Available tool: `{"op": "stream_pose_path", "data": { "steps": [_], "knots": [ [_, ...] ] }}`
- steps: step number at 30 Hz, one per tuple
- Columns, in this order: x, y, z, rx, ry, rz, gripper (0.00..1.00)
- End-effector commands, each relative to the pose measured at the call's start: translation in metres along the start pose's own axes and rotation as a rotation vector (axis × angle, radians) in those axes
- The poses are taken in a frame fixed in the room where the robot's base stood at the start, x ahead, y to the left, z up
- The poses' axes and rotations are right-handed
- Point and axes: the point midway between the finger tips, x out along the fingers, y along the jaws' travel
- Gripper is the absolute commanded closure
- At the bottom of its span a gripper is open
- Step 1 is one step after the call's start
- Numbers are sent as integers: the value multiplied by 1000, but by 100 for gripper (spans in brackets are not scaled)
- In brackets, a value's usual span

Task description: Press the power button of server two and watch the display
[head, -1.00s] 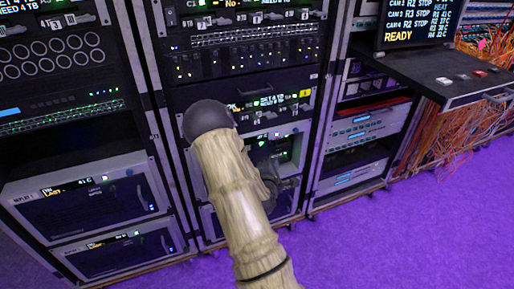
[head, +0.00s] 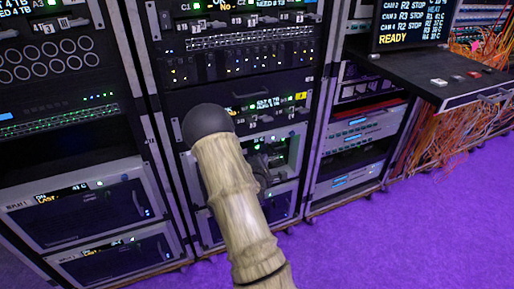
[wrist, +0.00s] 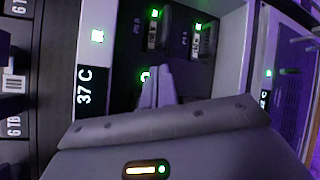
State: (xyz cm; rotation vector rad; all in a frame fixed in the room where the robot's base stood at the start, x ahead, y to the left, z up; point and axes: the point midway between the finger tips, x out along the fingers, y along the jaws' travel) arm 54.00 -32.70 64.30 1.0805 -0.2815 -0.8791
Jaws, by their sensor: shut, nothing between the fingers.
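My gripper (wrist: 156,88) is shut and empty in the wrist view. Its fingertips are at a small green light (wrist: 145,76) on the dark front of a server unit (wrist: 118,65); I cannot tell whether they touch it. A display reading 37 C (wrist: 84,90) is on the left of that front. In the head view my gripper (head: 268,165) is partly behind my arm, in front of a grey unit (head: 296,150) low in the middle rack. I cannot read a server number, and the fingertips are unclear there.
The left rack (head: 125,190) holds similar grey units with small displays. A shelf with buttons (head: 440,82) juts out at the right, below a monitor (head: 415,20). Orange cables (head: 440,135) hang under it. The purple floor (head: 400,230) is clear at the lower right.

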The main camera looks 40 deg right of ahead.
Motion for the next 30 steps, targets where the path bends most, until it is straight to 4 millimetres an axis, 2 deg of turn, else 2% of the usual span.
{"op": "stream_pose_path", "data": {
  "steps": [10, 30],
  "knots": [
    [28, 15, -15, 0, 0, 1, 100],
    [30, 16, -17, 0, 1, -1, 100]
  ]
}}
